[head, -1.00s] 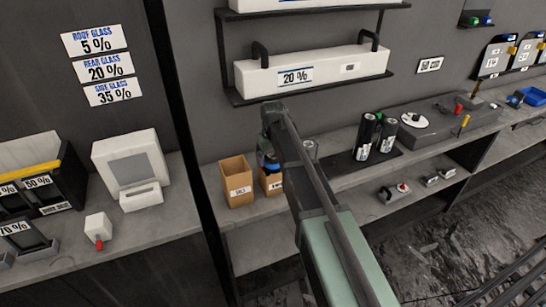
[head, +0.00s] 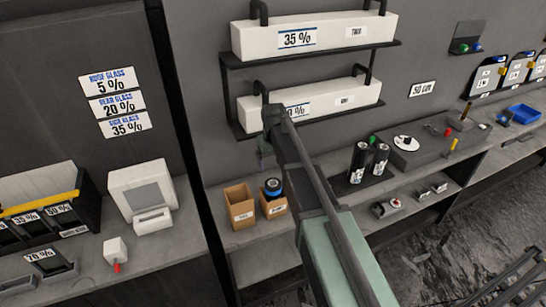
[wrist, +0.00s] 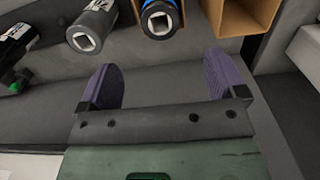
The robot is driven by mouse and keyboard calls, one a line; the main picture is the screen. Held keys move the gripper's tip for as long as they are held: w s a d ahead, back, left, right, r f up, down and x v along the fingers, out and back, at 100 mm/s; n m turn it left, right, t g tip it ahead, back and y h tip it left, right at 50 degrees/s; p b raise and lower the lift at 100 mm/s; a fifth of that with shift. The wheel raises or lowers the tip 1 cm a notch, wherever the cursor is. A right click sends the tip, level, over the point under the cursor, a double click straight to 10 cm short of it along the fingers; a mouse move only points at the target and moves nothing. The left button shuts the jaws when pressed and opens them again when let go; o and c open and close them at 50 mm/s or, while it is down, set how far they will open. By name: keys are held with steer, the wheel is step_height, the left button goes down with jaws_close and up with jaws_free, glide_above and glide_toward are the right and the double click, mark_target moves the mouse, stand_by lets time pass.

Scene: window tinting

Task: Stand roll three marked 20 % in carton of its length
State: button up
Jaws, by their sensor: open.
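A roll with a blue band (head: 272,187) stands in the right carton (head: 274,208); its top also shows in the wrist view (wrist: 160,22). Its mark cannot be read. The left carton (head: 239,210) appears empty, and its open mouth shows in the wrist view (wrist: 243,14). The carton labels are too small to read surely. My gripper (head: 263,154) is above and slightly left of the banded roll. Its purple fingers (wrist: 162,84) are apart with nothing between them. A grey-ended roll (wrist: 90,27) stands beside the carton; my arm hides it in the head view.
Two black rolls (head: 358,163) (head: 378,160) stand right of my arm. Two white boxes, an upper one marked 35 % (head: 315,37) and a lower one (head: 330,102), rest on wall racks above the cartons.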

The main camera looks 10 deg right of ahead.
steer(key=s+m, duration=0.2)
steer(key=s, duration=2.3)
step_height(320, 180, down, 8)
steer(key=b, duration=0.8)
steer(key=shift+w, duration=0.35)
